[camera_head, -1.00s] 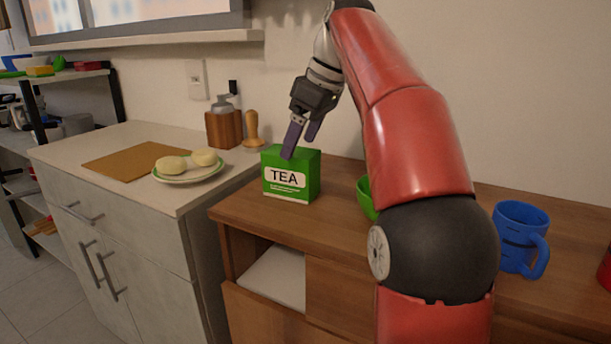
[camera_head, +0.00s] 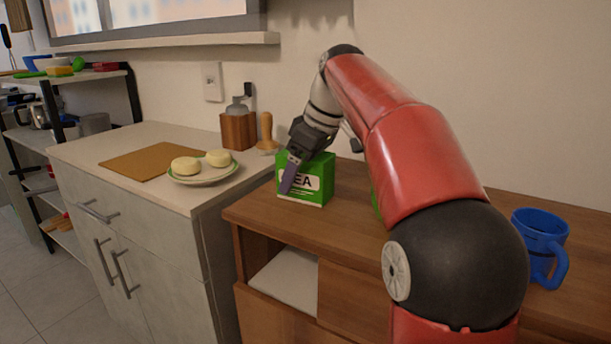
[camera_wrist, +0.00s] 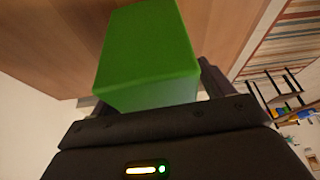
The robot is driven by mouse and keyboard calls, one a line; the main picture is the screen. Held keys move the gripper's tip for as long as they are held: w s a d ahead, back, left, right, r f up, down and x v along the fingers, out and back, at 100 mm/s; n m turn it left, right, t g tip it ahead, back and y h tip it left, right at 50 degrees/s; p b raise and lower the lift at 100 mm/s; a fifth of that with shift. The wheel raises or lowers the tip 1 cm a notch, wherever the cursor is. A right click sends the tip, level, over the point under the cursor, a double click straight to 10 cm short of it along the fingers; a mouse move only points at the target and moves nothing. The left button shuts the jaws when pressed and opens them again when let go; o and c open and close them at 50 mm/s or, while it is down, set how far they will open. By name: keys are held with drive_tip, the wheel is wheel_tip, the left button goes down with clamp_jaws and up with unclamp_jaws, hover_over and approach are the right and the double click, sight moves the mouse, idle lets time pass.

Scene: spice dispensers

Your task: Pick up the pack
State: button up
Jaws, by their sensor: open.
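The pack is a green box (camera_head: 317,180) with a white TEA label, upright near the left end of the wooden cabinet top. My gripper (camera_head: 289,176) is at the box, with one finger in front of the label, covering part of it. In the wrist view the green box (camera_wrist: 148,50) fills the space ahead of my gripper (camera_wrist: 155,98), with a finger showing at its right side. The fingers are open around the box; I cannot tell whether either touches it.
A blue mug (camera_head: 539,243) stands to the right on the wooden cabinet (camera_head: 345,235). A green bowl is mostly hidden behind my arm. On the left counter are a plate (camera_head: 201,180) with two round pale items, a brown board (camera_head: 150,162) and a wooden grinder block (camera_head: 238,131).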

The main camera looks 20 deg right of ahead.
drive_tip(key=shift+f, duration=0.25)
idle(0.4)
drive_tip(key=c, duration=1.2)
